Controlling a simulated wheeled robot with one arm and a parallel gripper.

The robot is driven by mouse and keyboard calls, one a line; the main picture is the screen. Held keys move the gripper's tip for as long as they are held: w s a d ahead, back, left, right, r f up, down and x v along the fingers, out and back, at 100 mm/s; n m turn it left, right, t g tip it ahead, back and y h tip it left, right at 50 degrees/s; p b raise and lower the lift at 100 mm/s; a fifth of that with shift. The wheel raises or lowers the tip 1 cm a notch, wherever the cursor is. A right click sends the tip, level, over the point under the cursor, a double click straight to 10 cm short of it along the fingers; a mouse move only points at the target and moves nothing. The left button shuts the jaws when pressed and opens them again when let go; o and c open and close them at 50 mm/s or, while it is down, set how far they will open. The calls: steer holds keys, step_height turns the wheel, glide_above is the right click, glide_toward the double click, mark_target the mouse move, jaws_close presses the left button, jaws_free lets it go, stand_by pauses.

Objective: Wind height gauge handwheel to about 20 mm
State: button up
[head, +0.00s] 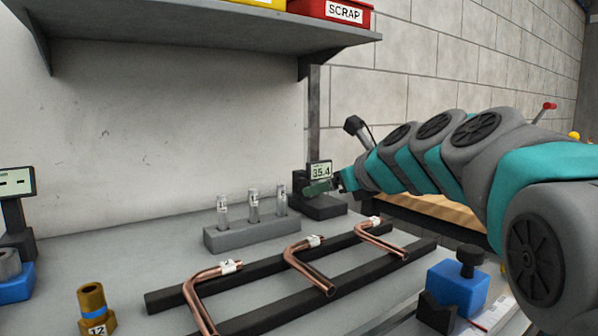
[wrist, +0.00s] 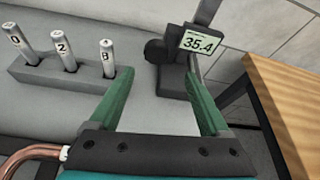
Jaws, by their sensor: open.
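The height gauge (head: 318,196) stands at the back of the bench, a dark base and upright column with a display (head: 320,170) reading 35.4. The same display (wrist: 200,42) reads 35.4 in the wrist view. A dark round handwheel (wrist: 155,51) sits on the left side of the gauge. My gripper (wrist: 165,102) is open, with its green fingers apart and nothing between them. Its fingers point toward the gauge, and the right finger overlaps the gauge base in the wrist view. In the head view, my gripper (head: 326,186) partly covers the gauge, and the handwheel is hard to make out.
A grey block (head: 252,232) with several numbered pins stands left of the gauge. Bent copper tubes (head: 308,270) lie on dark rails in front. A shelf (head: 180,25) with a red SCRAP bin (head: 330,12) hangs above. A wooden table (wrist: 290,95) is at right.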

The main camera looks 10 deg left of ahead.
mark_target(300, 186)
steer(key=shift+m+y, duration=0.3)
steer(key=shift+m, duration=0.3)
steer(key=x, duration=0.7)
steer(key=shift+a+r, duration=0.3)
steer(key=shift+s, duration=0.1)
jaws_close()
